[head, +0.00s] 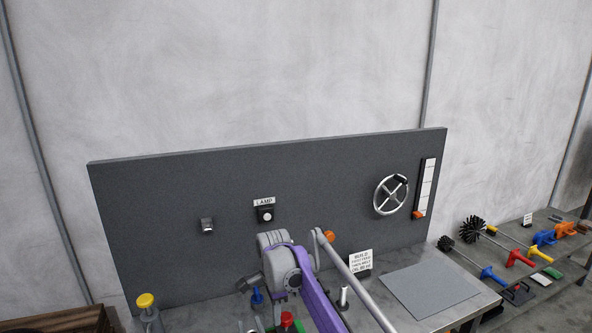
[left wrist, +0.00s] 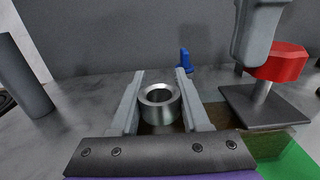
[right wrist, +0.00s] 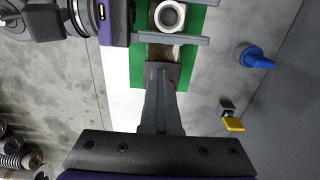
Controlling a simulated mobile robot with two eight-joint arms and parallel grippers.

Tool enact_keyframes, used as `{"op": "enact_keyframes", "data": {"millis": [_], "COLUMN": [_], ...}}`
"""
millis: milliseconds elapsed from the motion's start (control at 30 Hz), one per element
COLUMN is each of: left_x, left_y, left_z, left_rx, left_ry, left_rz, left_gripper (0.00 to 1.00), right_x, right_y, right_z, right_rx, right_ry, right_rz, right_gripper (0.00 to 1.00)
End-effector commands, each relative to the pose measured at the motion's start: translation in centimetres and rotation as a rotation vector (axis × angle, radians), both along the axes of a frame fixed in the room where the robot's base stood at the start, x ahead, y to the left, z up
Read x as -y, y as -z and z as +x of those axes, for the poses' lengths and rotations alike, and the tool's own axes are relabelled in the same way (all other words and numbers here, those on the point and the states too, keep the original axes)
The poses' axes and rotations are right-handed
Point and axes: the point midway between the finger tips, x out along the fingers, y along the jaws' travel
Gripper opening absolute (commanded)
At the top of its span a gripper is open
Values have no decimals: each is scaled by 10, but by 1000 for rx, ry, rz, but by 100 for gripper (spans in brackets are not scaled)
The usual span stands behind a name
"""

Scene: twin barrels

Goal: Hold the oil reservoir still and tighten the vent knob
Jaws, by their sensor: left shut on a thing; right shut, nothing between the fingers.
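The oil reservoir has a bright metal ring-shaped neck (left wrist: 160,101) above an amber, see-through body, on a green base (right wrist: 196,62). My left gripper (left wrist: 158,88) is shut on this neck, one finger on each side. The neck also shows at the top of the right wrist view (right wrist: 170,15). The red vent knob (left wrist: 278,62) stands on a metal stem over a dark square plate (left wrist: 262,108), right of the neck. My right gripper (left wrist: 252,62) is shut and empty, close by the knob's left side; I cannot tell whether it touches. The knob shows small in the head view (head: 287,319).
A blue knob (left wrist: 186,62) stands behind the reservoir. A dark panel (head: 160,200) rises behind, with a lamp (head: 265,214) and handwheel (head: 391,195). A yellow-topped post (head: 146,301) stands at the left. A grey mat (head: 430,288) lies clear at the right.

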Motion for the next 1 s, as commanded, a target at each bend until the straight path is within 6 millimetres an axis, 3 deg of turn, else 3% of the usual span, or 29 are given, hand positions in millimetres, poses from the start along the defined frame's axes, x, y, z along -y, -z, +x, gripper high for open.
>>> {"op": "enact_keyframes", "data": {"millis": [433, 800, 1000], "left_x": [-2, -2, -2], "left_y": [0, 0, 0], "left_z": [-1, -1, -1], "left_rx": [0, 0, 0], "left_ry": [-4, -5, -4], "left_rz": [-1, -1, 0], "left_gripper": [0, 0, 0], "right_x": [-1, -9, -11], "right_y": [0, 0, -15], "right_z": [13, 12, 12], "right_rx": [4, 3, 2], "right_ry": [3, 2, 1], "right_rz": [-5, -4, -2], "right_gripper": [0, 0, 0]}}
